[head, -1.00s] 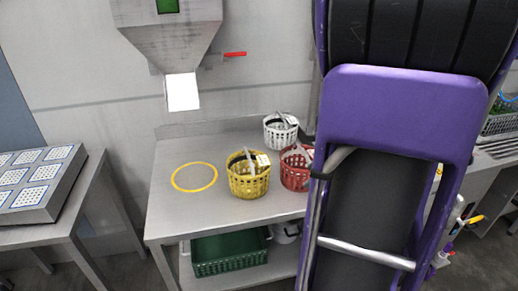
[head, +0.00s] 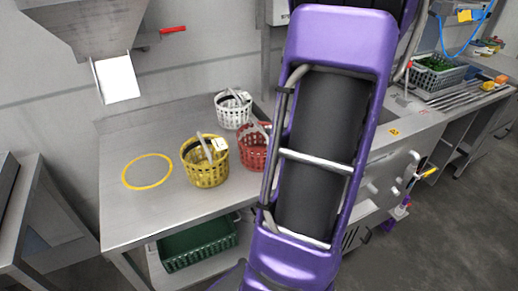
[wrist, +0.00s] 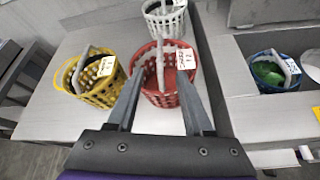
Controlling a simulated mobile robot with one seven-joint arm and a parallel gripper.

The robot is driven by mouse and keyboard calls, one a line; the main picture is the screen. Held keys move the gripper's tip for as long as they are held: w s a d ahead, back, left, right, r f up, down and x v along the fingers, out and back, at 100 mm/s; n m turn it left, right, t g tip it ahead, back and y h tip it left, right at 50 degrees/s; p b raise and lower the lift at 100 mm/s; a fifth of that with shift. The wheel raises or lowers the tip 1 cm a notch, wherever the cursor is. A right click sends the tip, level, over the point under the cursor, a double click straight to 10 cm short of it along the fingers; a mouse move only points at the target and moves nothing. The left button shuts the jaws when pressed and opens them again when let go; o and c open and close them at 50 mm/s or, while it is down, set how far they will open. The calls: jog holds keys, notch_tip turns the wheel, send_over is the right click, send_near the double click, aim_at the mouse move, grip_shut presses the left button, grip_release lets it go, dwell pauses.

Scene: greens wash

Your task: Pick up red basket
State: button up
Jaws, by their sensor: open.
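The red basket (head: 254,148) stands upright on the steel table, partly hidden behind my purple arm in the head view. In the wrist view the red basket (wrist: 151,84) is just beyond my gripper (wrist: 159,85), with its pale handle raised and a white label on it. My gripper is open, its two grey fingers spread apart in front of the red basket. I see nothing held between them. The head view does not show the fingers.
A yellow basket (head: 206,166) stands left of the red one, and a white basket (head: 233,108) behind it. A yellow ring (head: 147,171) marks the table at left. A blue basket (wrist: 273,72) with green contents is at right. A green crate (head: 198,243) sits below.

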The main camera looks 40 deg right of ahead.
aim_at(260, 128)
jog(key=b+x, duration=0.1)
jog(key=x, duration=1.1)
jog(key=shift+w+f, duration=0.15)
jog(key=shift+w, duration=0.1)
jog(key=shift+c, duration=0.3)
grip_shut()
dwell(0.6)
